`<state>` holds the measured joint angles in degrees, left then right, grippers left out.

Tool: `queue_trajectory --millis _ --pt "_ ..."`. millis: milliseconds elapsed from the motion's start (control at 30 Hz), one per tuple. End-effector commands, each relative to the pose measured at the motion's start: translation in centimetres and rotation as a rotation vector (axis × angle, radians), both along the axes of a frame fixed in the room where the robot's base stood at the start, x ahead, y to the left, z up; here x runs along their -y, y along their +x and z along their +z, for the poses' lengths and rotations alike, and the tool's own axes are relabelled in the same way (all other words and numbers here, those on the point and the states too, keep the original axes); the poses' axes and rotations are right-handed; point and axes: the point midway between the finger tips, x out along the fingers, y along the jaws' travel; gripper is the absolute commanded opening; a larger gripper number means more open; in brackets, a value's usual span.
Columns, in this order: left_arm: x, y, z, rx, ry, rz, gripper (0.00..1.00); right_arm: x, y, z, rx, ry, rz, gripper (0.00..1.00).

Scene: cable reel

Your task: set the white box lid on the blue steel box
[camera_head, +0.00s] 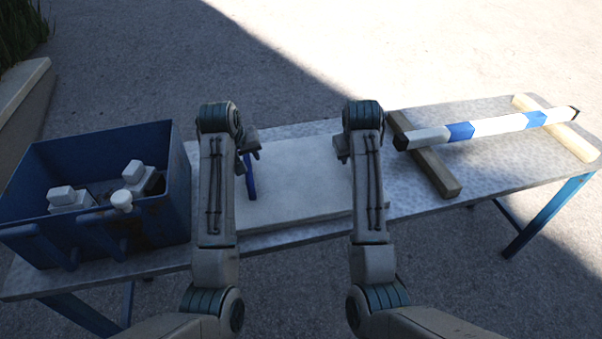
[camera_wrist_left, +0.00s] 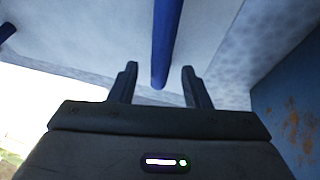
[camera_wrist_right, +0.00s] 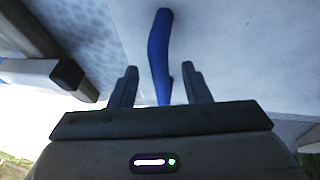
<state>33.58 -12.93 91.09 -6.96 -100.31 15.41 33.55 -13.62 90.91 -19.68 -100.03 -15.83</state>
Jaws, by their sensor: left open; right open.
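The white box lid (camera_head: 300,180) lies flat on the table, with a blue handle (camera_head: 250,178) near its left side. The blue steel box (camera_head: 168,222) stands open on the table to the left of the lid. My left gripper (camera_head: 249,152) is open above the left handle; in the left wrist view the handle (camera_wrist_left: 165,45) lies between the fingers. My right gripper (camera_head: 343,148) is open above the lid's right side. The right wrist view shows another blue handle (camera_wrist_right: 159,50) between its fingers. My right arm hides that handle in the head view.
Several white blocky parts (camera_head: 68,198) sit inside the box. A blue-and-white striped bar (camera_head: 495,126) rests on wooden blocks (camera_head: 432,165) at the table's right. Bare table (camera_head: 480,182) shows around the blocks. The box's worn wall (camera_wrist_left: 292,115) is close in the left wrist view.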

Motion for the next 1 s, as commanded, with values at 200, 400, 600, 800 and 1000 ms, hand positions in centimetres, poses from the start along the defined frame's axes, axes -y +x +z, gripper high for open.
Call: queue_trajectory --millis 200,400,600,800,1000 --pt "0.2 0.9 -2.0 0.000 0.000 0.000 0.43 0.3 0.9 -2.0 -0.001 -0.001 0.001 0.43" --pt "0.3 1.1 -2.3 0.001 -0.001 0.000 0.43 0.3 1.1 -2.3 0.001 0.000 0.000 0.43" --pt "0.3 1.1 -2.3 0.001 -0.001 0.000 0.37 0.3 1.1 -2.3 0.001 0.000 0.000 0.37" --pt "0.3 1.1 -2.3 0.001 -0.001 0.000 0.00 0.3 1.1 -2.3 0.001 0.000 0.001 0.00" --pt "0.3 1.1 -2.3 0.001 -0.001 0.000 0.00 0.3 1.1 -2.3 0.001 0.000 0.001 0.00"
